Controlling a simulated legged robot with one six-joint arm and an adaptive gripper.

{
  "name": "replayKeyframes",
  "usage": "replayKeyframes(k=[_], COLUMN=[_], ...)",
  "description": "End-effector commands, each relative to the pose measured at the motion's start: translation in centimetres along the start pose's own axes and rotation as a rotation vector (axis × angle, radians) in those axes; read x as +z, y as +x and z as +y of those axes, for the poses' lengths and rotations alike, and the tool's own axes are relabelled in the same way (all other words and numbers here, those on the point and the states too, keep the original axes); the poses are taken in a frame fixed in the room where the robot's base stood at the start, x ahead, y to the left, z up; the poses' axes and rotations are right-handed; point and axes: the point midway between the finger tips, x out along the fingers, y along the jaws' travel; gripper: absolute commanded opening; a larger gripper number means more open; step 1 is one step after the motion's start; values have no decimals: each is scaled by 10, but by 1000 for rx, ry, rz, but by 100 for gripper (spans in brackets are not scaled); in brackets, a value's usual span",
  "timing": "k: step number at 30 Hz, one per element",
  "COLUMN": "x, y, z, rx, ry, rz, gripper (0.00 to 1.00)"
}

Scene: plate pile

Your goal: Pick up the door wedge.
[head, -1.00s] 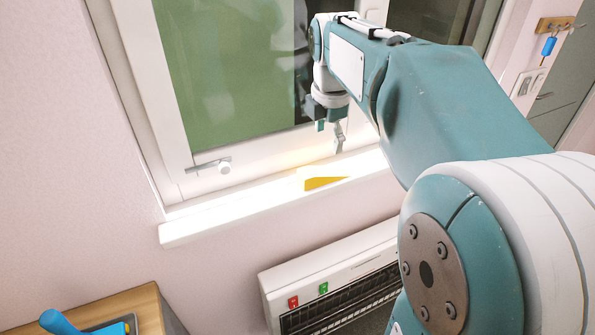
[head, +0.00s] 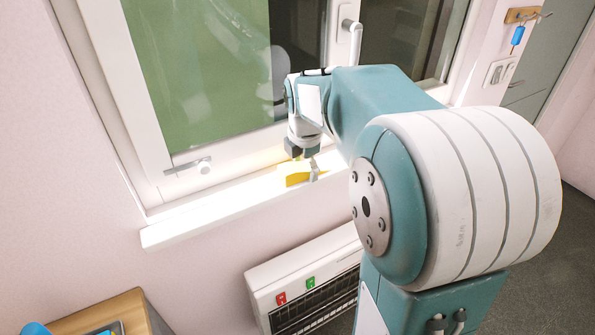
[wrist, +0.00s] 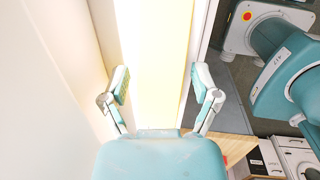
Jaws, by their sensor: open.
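The yellow door wedge (head: 295,180) lies on the white window sill, below the window frame. My gripper (head: 305,168) is right above it, pointing down, with one finger passing in front of the wedge's right part. In the wrist view the wedge (wrist: 163,60) is a pale, overexposed yellow band running between the two spread fingers of my gripper (wrist: 162,80). The fingers are open, one on each side, with gaps to the wedge. Whether the fingertips reach down to the sill cannot be told.
The window frame (head: 238,150) rises just behind the sill (head: 205,222), with a latch (head: 188,166) on it. A white heater (head: 262,290) with red and green switches is below. A wooden top (head: 110,308) with blue items is at lower left.

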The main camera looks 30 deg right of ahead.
Motion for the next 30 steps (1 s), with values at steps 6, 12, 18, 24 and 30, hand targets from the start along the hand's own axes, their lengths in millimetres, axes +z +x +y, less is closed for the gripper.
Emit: replayKeyframes(k=[6, 12, 18, 24, 30], x=[0, 0, 0, 1, 3], y=[1, 1, 1, -5, -29], z=[0, 0, 0, 1, 5], rx=[1, 0, 0, 0, 3], ry=[0, 0, 0, 0, 0], rz=[0, 0, 0, 0, -1], gripper=[79, 10, 10, 10, 10])
